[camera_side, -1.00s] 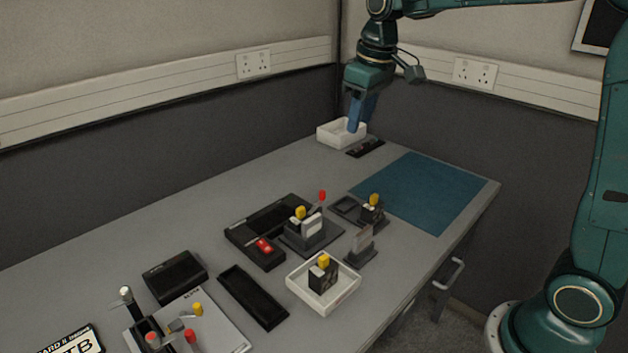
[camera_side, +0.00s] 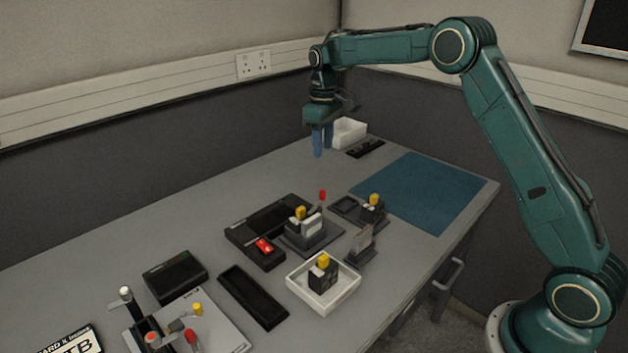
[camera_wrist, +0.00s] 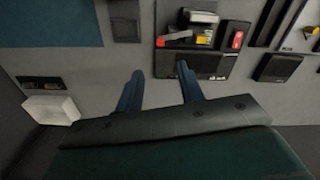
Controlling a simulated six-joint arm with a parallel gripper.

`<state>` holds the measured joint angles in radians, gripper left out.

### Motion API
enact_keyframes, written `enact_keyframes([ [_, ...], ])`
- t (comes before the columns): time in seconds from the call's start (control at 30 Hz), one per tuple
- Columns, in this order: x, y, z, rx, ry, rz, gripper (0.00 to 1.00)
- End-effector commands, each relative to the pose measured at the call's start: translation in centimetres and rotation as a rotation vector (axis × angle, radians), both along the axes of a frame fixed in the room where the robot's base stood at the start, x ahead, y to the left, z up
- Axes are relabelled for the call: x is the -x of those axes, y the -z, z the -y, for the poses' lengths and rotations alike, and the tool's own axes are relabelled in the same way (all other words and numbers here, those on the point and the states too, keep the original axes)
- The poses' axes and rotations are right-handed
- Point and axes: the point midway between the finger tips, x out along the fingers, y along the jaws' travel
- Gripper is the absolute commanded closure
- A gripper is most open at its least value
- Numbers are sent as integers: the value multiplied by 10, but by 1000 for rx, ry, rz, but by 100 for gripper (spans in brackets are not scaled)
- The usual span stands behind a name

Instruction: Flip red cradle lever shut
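The cradle (camera_side: 310,238) is a dark base with a pale block and a yellow knob, mid-table in the side view. Its lever, with a red tip (camera_side: 322,195), stands up at the back of the cradle. In the wrist view the red lever (camera_wrist: 174,38) reaches out to the left of the cradle's pale parts. My gripper (camera_side: 323,151) is above the back of the table, well behind the lever and apart from it. In the wrist view my gripper (camera_wrist: 160,84) has its two blue fingers spread, with nothing between them.
A black box with a red switch (camera_side: 264,246) stands left of the cradle. A white tray (camera_side: 350,133) is at the back, and another white tray (camera_side: 334,302) holds a yellow-topped block in front. A teal mat (camera_side: 425,190) lies clear at right. A panel with levers (camera_side: 216,325) is front left.

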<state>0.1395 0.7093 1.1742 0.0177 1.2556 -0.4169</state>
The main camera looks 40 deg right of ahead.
Motion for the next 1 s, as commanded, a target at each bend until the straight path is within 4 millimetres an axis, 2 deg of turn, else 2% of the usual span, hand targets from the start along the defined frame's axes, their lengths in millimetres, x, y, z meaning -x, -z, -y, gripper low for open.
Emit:
enact_keyframes([
  [0.27,0,4,0,-1,1,-1,62],
  [0.47,0,19,0,0,1,-3,62],
  [1.0,1,98,0,0,1,-3,62],
])
